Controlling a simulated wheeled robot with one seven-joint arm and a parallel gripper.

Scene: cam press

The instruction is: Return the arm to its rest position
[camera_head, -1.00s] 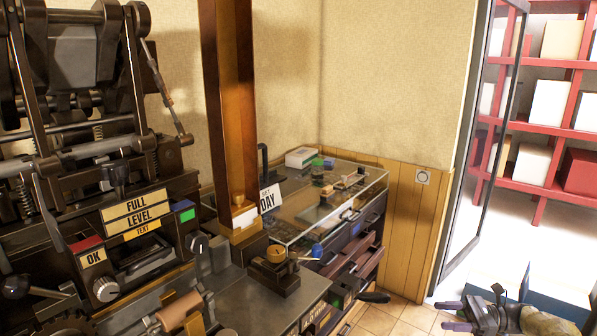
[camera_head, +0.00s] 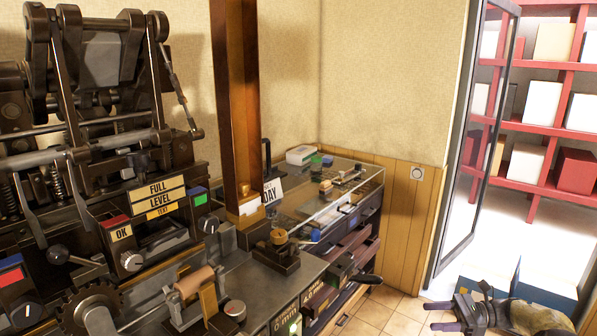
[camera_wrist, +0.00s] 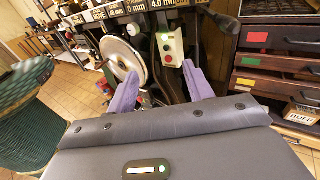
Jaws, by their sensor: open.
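My gripper (camera_head: 433,316) shows at the lower right of the head view, low over the tiled floor and to the right of the bench. Its jaws are apart and nothing is between them. In the wrist view the two purple fingers (camera_wrist: 162,90) are spread wide and empty. They face the front of the machine, where a flywheel (camera_wrist: 125,62) and a small control box (camera_wrist: 171,50) with green and red buttons sit. My arm runs off the right side of the head view.
The cam press (camera_head: 100,130) fills the left. A glass-topped cabinet (camera_head: 330,195) with open drawers stands at the back. Red shelves (camera_head: 535,120) are beyond the glass door. In the wrist view, a green wicker basket (camera_wrist: 28,110) is close on the left and a drawer unit (camera_wrist: 275,62) on the right.

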